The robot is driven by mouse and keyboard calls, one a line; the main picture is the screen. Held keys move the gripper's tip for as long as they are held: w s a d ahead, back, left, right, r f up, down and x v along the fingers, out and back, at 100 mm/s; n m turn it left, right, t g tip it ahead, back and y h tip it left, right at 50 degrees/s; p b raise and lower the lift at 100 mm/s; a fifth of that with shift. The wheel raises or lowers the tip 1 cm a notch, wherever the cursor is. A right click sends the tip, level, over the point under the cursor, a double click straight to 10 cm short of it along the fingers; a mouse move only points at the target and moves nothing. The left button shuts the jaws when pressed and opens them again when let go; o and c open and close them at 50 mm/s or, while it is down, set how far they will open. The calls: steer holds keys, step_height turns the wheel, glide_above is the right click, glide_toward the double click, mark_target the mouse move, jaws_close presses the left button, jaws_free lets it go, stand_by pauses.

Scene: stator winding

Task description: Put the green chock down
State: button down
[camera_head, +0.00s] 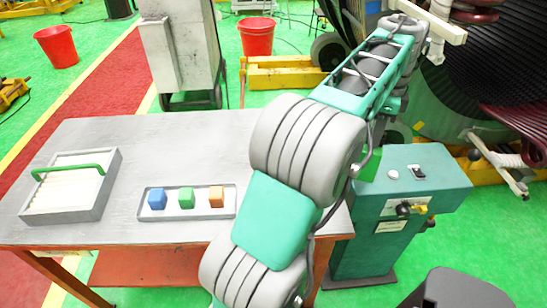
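A green chock (186,198) sits in the middle of a shallow grey tray (226,211) on the table. A blue chock (157,199) is on its left and an orange chock (216,196) on its right, each apart from it. My arm runs from the bottom middle up to the top right, passing to the right of the tray.
The grey table (110,135) holds a box with a green handle (68,168) at the left. A teal cabinet (410,185) with knobs stands right of the table. A large dark coil machine (495,85) fills the top right. The back of the table is clear.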

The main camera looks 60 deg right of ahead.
steer(key=w+a+f+p, duration=0.1)
steer(key=w+a+f, duration=0.7)
steer(key=w+f, duration=0.3)
steer(key=shift+f+p, duration=0.35)
steer(key=shift+f, duration=0.6)
steer(key=c, duration=1.8)
jaws_free()
steer(key=shift+a+f, duration=0.1)
steer(key=shift+f, duration=0.05)
steer(key=o, duration=0.4)
steer(key=shift+o, duration=0.2)
